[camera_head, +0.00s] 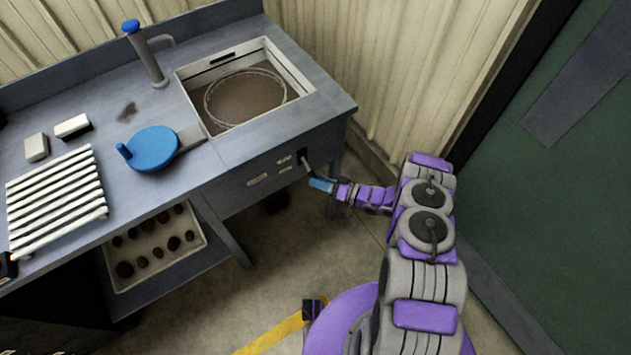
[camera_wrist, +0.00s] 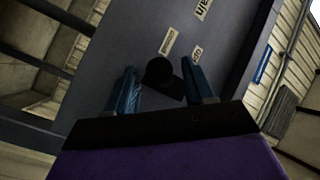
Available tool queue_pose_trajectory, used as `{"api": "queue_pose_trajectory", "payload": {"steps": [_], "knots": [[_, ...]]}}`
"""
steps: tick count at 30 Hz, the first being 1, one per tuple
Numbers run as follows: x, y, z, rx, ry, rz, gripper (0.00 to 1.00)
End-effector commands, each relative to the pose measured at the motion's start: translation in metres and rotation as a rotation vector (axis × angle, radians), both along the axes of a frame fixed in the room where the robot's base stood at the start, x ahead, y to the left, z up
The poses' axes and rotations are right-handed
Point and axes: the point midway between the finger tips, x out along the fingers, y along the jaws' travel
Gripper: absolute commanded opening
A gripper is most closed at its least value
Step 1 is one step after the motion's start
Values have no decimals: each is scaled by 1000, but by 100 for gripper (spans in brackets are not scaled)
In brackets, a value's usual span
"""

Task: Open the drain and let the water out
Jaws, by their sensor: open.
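The sink basin (camera_head: 292,76) is set into the right end of the grey bench and holds brownish water with a wire ring in it. On the bench's front panel below it, a short dark drain lever (camera_head: 305,163) sticks out of a slot beside small labels. My gripper (camera_head: 320,184) is open, its blue fingers at the lever's outer end. In the wrist view the lever's dark round end (camera_wrist: 160,71) shows between the two spread fingers of my gripper (camera_wrist: 158,66). Whether either finger touches it I cannot tell.
A blue round disc (camera_head: 153,148), a white slatted rack (camera_head: 56,200) and two small blocks lie left. A tray of potatoes (camera_head: 197,238) sits on the lower shelf. Floor in front is open; a green door (camera_head: 570,190) is right.

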Motion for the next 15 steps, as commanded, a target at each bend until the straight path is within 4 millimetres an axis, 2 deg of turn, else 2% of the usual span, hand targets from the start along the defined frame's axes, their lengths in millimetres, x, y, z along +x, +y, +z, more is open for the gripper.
{"api": "queue_pose_trajectory", "payload": {"steps": [5, 14, 15], "knots": [[4, 12, -1, 0, 1, -1, 53], [5, 14, 0, 0, 1, -1, 53], [5, 14, 0, 0, 1, -1, 50]]}}
